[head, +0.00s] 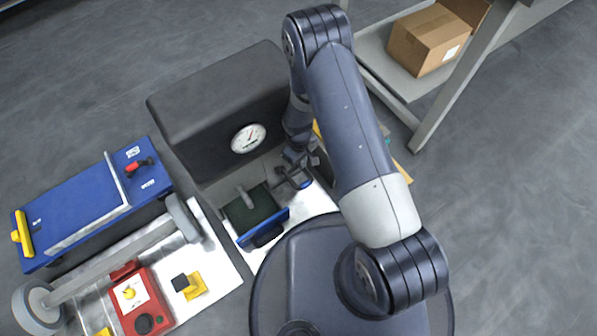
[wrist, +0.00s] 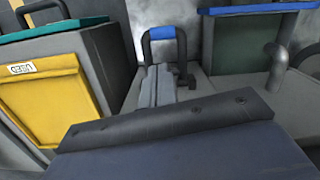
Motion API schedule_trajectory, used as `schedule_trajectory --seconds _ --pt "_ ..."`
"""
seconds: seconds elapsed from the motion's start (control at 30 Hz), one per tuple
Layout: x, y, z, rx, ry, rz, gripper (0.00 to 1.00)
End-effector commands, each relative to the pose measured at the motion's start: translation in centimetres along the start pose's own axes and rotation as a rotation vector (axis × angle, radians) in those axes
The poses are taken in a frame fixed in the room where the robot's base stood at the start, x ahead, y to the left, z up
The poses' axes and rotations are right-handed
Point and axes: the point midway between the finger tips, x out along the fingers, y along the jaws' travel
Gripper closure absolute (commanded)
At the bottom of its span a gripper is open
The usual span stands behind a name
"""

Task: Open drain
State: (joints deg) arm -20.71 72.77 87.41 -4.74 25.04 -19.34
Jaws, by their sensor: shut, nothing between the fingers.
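No part readable as a drain label shows, so I cannot tell for sure which part is the drain. A dark loop handle with a blue grip (wrist: 165,33) stands upright just beyond my gripper (wrist: 158,85) in the wrist view. In the head view my gripper (head: 295,170) is low beside the dark gauge housing, close to a small blue part (head: 305,184). My gripper is shut and empty. Whether its fingertips touch the loop handle cannot be told. A grey bent pipe or lever (wrist: 279,62) stands to the right, by a green bin with a blue edge (wrist: 236,42).
The dark housing (head: 215,105) with a round gauge (head: 248,138) stands left of my arm. A yellow-fronted box marked "USED" (wrist: 45,100) is close on the left in the wrist view. A blue cart (head: 90,205), a red box (head: 140,300) and a shelf with a carton (head: 428,40) stand around.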

Motion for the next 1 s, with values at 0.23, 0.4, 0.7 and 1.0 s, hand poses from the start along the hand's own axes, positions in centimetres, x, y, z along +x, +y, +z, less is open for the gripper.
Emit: schedule_trajectory --seconds 0.23,0.4,0.7,1.0 --pt "-1.3 0.0 -0.5 0.178 -0.051 -0.018 1.00" --pt "0.9 0.0 -0.4 0.183 -0.054 -0.019 1.00" --pt "6.3 -0.2 -0.1 0.182 -0.054 -0.019 1.00" --pt "8.5 -0.2 -0.1 0.181 -0.051 -0.018 1.00"
